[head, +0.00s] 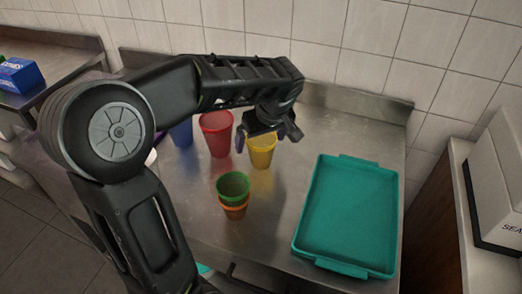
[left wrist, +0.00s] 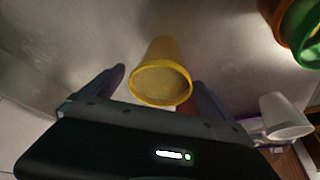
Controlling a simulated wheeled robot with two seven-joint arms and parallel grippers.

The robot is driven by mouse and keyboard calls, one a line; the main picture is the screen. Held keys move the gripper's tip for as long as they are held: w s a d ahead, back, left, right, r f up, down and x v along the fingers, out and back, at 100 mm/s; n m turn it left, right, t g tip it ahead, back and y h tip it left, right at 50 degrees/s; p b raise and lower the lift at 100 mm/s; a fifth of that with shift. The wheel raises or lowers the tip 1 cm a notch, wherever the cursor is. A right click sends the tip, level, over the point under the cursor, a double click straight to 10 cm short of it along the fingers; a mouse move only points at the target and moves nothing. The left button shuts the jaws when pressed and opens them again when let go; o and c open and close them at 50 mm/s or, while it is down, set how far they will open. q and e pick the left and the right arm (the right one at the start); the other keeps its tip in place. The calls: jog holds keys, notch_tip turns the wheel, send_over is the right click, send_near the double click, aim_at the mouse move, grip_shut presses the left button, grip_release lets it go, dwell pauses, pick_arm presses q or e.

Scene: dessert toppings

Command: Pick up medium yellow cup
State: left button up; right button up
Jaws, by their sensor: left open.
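The yellow cup (head: 262,151) stands upright on the metal table, right of the red cup (head: 216,136). My left gripper (head: 268,138) is above and around the yellow cup's top, with one finger to either side. In the left wrist view the yellow cup (left wrist: 161,75) shows between the two open fingers (left wrist: 160,88), its rim toward the camera. I cannot tell whether a finger touches it. The gripper's body hides part of the cup's rim in the head view. My right gripper is in neither view.
A green cup (head: 233,185) sits in an orange cup (head: 235,210) nearer the front. A blue cup (head: 181,133) is partly behind my arm. A teal tray (head: 349,216) lies at the right. A white cup (left wrist: 286,117) shows in the left wrist view. A tiled wall is behind.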

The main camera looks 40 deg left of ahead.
pick_arm(q)
jog(key=shift+c, duration=0.6)
jog(key=c, duration=1.3)
jog(key=shift+r, duration=0.1)
notch_tip(320, 180, up, 10)
dwell(0.4)
